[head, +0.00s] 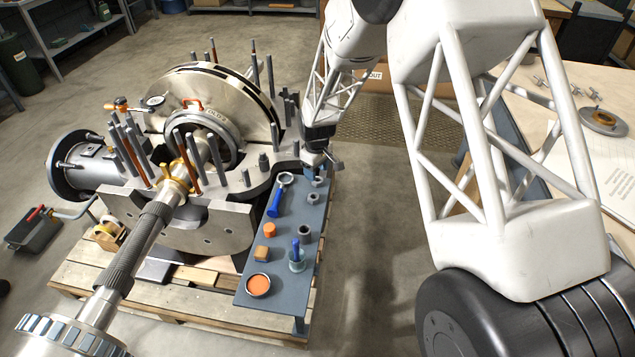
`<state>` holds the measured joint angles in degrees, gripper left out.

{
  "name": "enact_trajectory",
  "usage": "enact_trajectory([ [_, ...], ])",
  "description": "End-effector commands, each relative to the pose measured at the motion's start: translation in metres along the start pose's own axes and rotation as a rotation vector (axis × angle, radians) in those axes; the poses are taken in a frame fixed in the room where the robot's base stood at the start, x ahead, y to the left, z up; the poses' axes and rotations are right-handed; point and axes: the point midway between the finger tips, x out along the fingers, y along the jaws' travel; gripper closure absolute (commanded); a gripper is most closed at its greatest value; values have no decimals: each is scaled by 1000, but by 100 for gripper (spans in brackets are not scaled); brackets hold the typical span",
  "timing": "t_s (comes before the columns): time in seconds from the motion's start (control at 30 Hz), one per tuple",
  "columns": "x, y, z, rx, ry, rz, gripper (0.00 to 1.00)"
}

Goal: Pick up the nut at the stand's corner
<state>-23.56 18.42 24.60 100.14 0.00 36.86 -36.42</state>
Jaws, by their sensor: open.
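A blue-grey stand (281,250) runs along the right side of the casing. A small grey nut (318,181) sits near its far right corner, partly crowded by my gripper. A second grey nut (313,198) lies just nearer, and a larger dark one (304,232) further toward the front. My gripper (324,168) is open and points down at the stand's far corner, just above and very close to the far nut. I cannot tell whether it touches the nut or whether the nut is between the fingers.
The casing (215,225) with upright studs is left of my gripper. Open floor lies right.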

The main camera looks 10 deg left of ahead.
Motion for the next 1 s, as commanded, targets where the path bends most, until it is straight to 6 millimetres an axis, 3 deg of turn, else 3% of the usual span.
enact_trajectory([
  [0.4,40,-1,0,0,0,0,44],
  [1.0,42,-1,0,0,0,0,44],
])
